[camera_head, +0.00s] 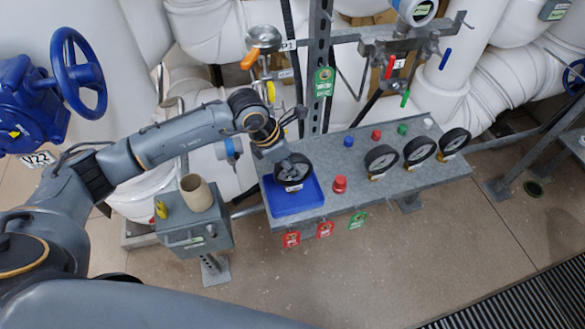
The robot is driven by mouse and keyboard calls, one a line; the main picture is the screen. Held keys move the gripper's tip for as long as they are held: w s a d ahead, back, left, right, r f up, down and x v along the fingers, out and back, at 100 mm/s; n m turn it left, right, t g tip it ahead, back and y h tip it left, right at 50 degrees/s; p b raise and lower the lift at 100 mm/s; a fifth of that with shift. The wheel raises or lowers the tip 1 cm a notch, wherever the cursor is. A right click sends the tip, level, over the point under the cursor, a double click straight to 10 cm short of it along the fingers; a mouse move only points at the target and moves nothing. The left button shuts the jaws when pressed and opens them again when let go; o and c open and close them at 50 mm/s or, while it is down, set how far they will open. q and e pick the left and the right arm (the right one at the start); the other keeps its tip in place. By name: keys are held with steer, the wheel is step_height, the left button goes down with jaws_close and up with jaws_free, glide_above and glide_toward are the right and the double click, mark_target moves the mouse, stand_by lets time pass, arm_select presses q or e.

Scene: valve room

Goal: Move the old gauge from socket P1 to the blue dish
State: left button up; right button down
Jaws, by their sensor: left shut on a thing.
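The old gauge (292,173), round with a black rim and a pale face, is in my left gripper (288,164), which is shut on it. The gripper and gauge are over the back part of the blue dish (298,207). I cannot tell whether the gauge touches the dish floor. The dish is a square shallow tray at the left end of the grey metal shelf (350,203). The P1 label (288,45) is on the pipework behind. My right gripper is not in view.
Three black-rimmed gauges (418,150) stand along the shelf's right part. A red cap (340,184) is just right of the dish. A grey box (196,237) with a beige cup (196,193) stands to the left. White pipes and blue valve wheel (79,73) lie behind.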

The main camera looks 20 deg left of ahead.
arm_select(q)
steer(key=shift+w+f, duration=0.2)
steer(key=shift+w, duration=0.05)
step_height(320, 180, down, 3)
steer(key=shift+w+p, duration=0.1)
steer(key=shift+p, duration=0.7)
steer(key=shift+f, duration=0.25)
steer(key=shift+f, duration=0.25)
steer(key=o, duration=0.9)
steer(key=shift+o, duration=0.2)
steer(key=shift+r, duration=0.1)
